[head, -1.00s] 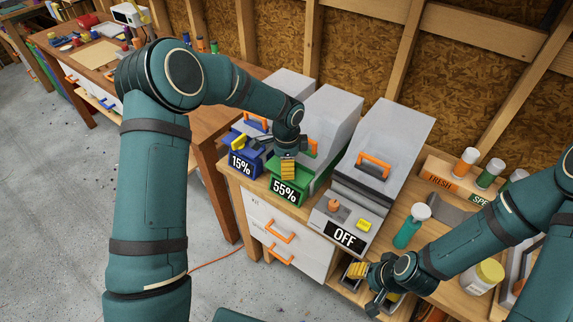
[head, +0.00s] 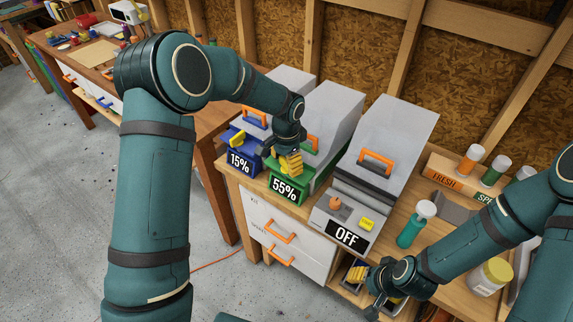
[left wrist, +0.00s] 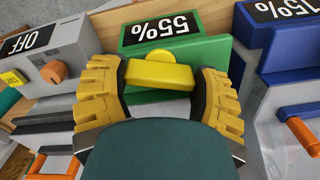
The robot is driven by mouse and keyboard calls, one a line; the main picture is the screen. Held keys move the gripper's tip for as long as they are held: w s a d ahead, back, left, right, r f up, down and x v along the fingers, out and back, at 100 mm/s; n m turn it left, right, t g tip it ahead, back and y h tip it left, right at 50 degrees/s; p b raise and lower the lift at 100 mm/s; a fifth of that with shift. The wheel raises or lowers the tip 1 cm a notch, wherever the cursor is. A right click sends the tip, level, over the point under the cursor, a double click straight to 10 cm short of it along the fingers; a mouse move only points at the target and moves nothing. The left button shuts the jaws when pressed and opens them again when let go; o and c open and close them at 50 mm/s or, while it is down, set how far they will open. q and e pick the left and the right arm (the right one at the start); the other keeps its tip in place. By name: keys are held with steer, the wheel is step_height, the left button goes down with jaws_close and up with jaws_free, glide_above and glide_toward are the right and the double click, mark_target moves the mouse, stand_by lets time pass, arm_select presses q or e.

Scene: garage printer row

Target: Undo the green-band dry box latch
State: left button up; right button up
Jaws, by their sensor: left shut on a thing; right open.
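The green-band dry box (head: 284,189) has a grey body and a front label reading 55%. It stands between the blue-band box and the grey unit labelled OFF. Its yellow latch (left wrist: 160,75) shows in the left wrist view, in front of the green band (left wrist: 216,52). My left gripper (head: 286,164) is at the front of this box, its yellow-padded fingers on either side of the latch and shut on it. The fingers and wrist partly hide the latch in the head view. My right gripper (head: 368,284) is open and empty, low in front of the bench near the open shelf.
The blue-band box (head: 240,162), labelled 15%, is close on the left. The OFF unit (head: 347,237) is close on the right. White drawers (head: 285,232) with orange handles are below.

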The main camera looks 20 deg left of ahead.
arm_select(q)
steer(key=shift+s+n+b, duration=0.1)
steer(key=shift+n+b, duration=0.4)
steer(key=shift+n, duration=1.4)
steer(key=o, duration=1.2)
steer(key=shift+r, duration=0.1)
step_height(320, 180, up, 12)
